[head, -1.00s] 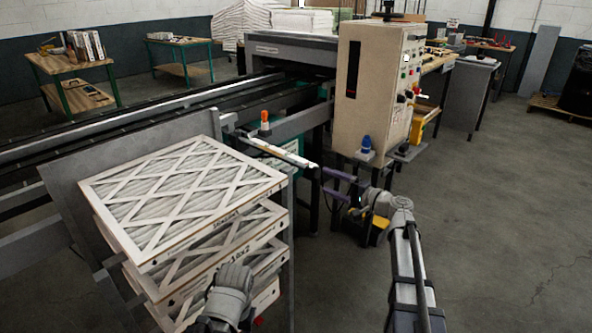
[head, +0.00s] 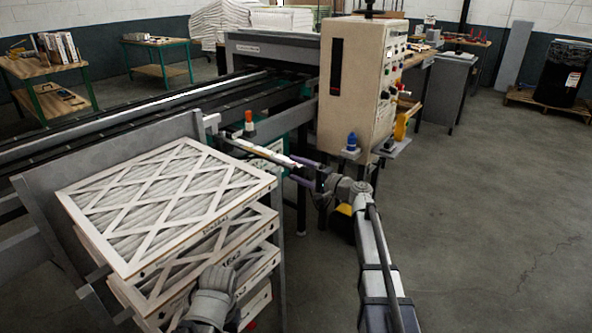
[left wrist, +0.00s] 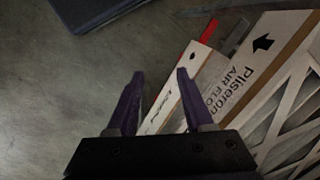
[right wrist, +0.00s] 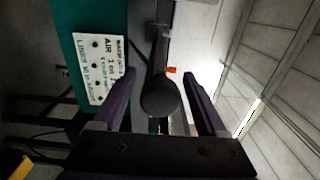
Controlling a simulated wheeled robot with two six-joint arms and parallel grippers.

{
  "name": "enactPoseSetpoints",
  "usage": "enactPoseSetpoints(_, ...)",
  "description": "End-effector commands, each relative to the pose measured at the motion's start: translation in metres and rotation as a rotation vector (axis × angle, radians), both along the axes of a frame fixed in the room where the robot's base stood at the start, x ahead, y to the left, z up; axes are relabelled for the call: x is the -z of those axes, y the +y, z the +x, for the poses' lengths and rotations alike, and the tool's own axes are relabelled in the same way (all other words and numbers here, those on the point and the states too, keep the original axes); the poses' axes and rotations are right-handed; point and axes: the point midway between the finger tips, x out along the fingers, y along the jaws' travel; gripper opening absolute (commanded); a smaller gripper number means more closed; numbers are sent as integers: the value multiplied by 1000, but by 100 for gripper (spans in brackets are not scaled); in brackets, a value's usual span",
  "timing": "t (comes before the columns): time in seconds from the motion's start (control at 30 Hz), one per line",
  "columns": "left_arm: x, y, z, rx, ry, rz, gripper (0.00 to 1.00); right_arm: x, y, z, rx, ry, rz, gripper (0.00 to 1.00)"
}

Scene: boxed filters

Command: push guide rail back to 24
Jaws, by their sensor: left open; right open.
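A narrow bar with a pale scale strip (head: 262,152) sticks out from the machine. An orange-topped knob (head: 249,124) stands at its inner part; its numbers are too small to read. I cannot tell for certain which part is the guide rail. My right gripper (head: 293,170) is open at the bar's outer end. In the right wrist view a dark round end (right wrist: 158,97) shows between the open fingers (right wrist: 160,88), with no visible grip; the orange knob (right wrist: 172,70) is behind. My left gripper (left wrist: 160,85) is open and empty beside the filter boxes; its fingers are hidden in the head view.
A stack of framed filters (head: 165,195) stands at the left before a grey panel (head: 108,160). A beige control cabinet (head: 352,85) is just beyond my right gripper. A printed sign (right wrist: 98,68) hangs on the green machine side.

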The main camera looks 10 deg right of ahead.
Motion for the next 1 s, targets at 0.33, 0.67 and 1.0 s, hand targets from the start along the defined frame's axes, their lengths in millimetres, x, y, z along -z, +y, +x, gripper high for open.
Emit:
enactPoseSetpoints(0.33,0,0,0,0,0,0,52,0,4,5,0,0,0,75)
enactPoseSetpoints(0.67,0,0,0,0,0,0,52,0,4,4,0,0,0,43)
enactPoseSetpoints(1.0,0,0,0,0,0,0,52,0,4,4,0,0,0,4)
